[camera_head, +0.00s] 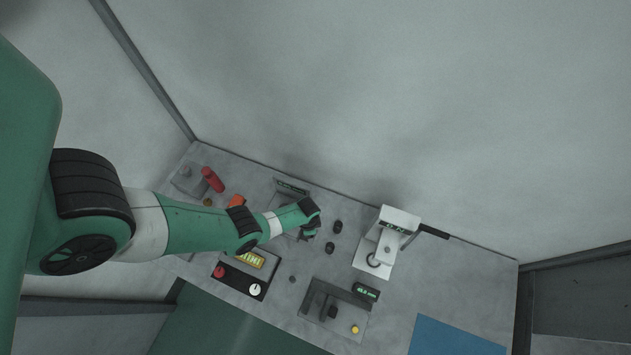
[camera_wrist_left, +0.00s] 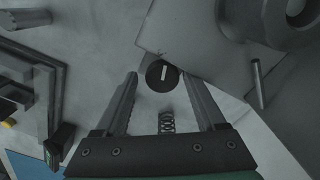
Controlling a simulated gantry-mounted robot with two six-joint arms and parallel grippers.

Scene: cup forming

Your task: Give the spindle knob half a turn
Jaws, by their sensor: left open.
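The spindle knob, as far as I can tell, is the round black knob (camera_wrist_left: 161,76) with a pale bar across its top, in the upper middle of the left wrist view. My left gripper (camera_wrist_left: 160,82) is open, its two fingers reaching up the picture on either side of the knob, with gaps showing. I cannot tell how high the fingertips are above it. In the head view my left gripper (camera_head: 311,229) is over the middle of the bench, and I cannot make out the knob there. My right gripper is not in view.
A white press-like stand (camera_head: 384,240) is right of the gripper. Two small black parts (camera_head: 337,226) lie between them. A dark fixture with a yellow button (camera_head: 354,329) is in front.

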